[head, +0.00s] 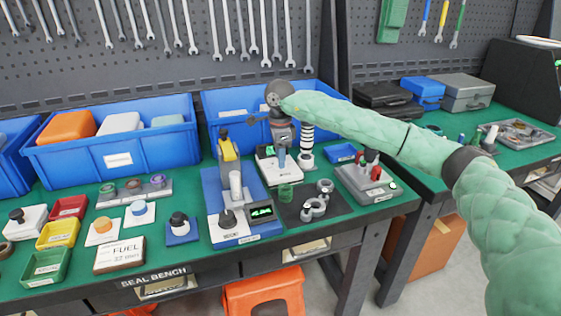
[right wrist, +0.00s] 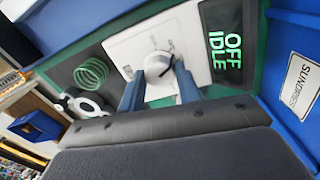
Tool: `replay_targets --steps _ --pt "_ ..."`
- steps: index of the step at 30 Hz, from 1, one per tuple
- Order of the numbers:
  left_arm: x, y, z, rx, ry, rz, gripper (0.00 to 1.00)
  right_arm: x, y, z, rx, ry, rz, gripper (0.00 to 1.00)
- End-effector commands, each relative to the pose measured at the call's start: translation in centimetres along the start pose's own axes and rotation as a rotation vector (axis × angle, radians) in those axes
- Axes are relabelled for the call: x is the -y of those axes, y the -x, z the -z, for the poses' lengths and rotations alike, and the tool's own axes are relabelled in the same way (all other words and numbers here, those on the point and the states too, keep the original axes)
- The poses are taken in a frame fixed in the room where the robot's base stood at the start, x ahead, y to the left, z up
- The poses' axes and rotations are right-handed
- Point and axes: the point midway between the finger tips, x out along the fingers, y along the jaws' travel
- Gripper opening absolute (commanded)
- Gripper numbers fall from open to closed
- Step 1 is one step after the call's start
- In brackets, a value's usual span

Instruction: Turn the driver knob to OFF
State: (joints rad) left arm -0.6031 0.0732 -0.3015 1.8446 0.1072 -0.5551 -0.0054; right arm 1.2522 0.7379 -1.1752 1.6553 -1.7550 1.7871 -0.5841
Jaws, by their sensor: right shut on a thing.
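The driver is a white-faced box (head: 270,178) at the back of the green bench, under my right gripper (head: 281,158). In the right wrist view its white panel (right wrist: 125,47) carries a round pale knob (right wrist: 157,64) with a dark pointer mark. The dark display (right wrist: 222,42) beside it reads OFF and IDLE in green. My right gripper (right wrist: 160,88) has its two blue-grey fingers on either side of the knob and is shut on it. The small marks around the knob are too blurred to read. My left gripper is not in view.
A green coil spring (right wrist: 91,71) and a clamp ring (right wrist: 85,105) lie on a dark mat close to the driver. A blue test stand (head: 212,190) stands left of it, a striped column (head: 307,138) right. A blue bin (head: 225,105) is behind.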

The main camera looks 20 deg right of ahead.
Motion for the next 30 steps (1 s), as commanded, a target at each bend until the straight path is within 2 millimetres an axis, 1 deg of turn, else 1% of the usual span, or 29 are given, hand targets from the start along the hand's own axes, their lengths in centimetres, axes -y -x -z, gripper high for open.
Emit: replay_targets --steps 1,3,12,18,30 --pt "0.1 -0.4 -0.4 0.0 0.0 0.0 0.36 0.1 -0.2 0.0 -0.002 0.033 0.001 0.11" --pt "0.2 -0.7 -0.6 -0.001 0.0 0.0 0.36 0.0 -0.2 0.0 -0.004 0.08 0.001 0.11" --pt "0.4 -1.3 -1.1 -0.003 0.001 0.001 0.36 0.0 -0.1 0.0 -0.011 0.225 -0.001 0.11" --pt "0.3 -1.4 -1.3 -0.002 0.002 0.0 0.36 0.0 -0.1 0.0 -0.012 0.264 0.0 0.11" --pt "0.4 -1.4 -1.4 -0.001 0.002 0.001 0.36 0.0 0.0 0.0 -0.013 0.272 0.0 0.11"
